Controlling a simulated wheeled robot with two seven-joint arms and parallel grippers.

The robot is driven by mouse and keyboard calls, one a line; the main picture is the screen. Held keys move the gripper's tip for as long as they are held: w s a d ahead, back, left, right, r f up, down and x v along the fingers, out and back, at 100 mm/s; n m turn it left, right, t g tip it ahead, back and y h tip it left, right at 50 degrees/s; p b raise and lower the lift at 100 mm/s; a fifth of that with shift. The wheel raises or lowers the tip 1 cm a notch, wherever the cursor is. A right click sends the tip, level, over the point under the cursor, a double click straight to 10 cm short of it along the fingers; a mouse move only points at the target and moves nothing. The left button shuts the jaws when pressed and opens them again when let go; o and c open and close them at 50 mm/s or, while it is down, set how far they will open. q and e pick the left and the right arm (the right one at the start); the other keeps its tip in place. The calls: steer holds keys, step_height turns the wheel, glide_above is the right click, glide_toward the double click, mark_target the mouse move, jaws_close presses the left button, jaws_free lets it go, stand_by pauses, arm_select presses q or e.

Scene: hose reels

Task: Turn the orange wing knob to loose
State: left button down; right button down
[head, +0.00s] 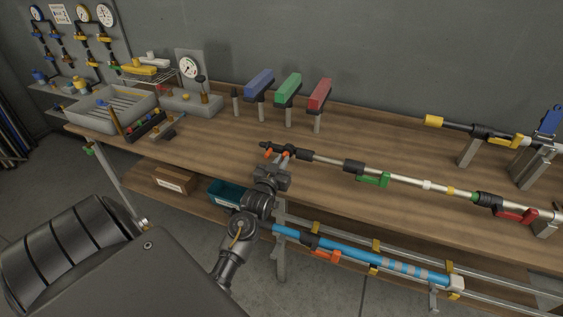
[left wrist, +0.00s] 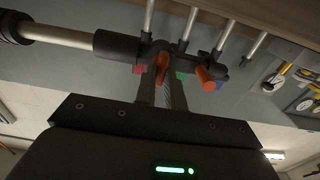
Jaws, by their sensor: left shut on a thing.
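The orange wing knob (head: 287,153) is at the left end of a long pale pole (head: 335,162) with dark collars, held above the wooden bench. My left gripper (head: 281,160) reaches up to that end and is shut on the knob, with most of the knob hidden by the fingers. In the left wrist view the two fingers (left wrist: 162,77) stand close together with a little orange between them. A second orange piece (left wrist: 205,75) sticks out just to the right of the fingers there; it also shows left of the gripper in the head view. My right gripper is not in view.
The pole carries a green lever (head: 373,180) and a red lever (head: 515,215). Blue (head: 258,81), green (head: 288,88) and red (head: 319,95) blocks stand on posts behind. A blue tube (head: 380,264) runs along below the bench's front edge. A grey tray (head: 110,108) is at left.

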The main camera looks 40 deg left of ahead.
arm_select(q)
steer(key=shift+n, duration=0.3)
steer(key=n+p, duration=0.2)
steer(key=shift+r+n, duration=0.15)
steer(key=shift+n, duration=0.25)
steer(key=n+p, duration=0.2)
steer(key=n, duration=0.4)
steer(key=shift+a, duration=0.15)
steer(key=n+p, duration=0.2)
steer(key=n, duration=0.3)
steer(key=shift+n+p, duration=0.3)
steer(key=shift+n, duration=0.1)
steer(key=n, duration=0.2)
steer(key=n+p, duration=0.1)
steer(key=n, duration=0.1)
steer(key=shift+f, duration=0.3)
steer(key=shift+n+p, duration=0.3)
steer(key=c, duration=1.5)
jaws_free()
steer(key=shift+f, duration=0.1)
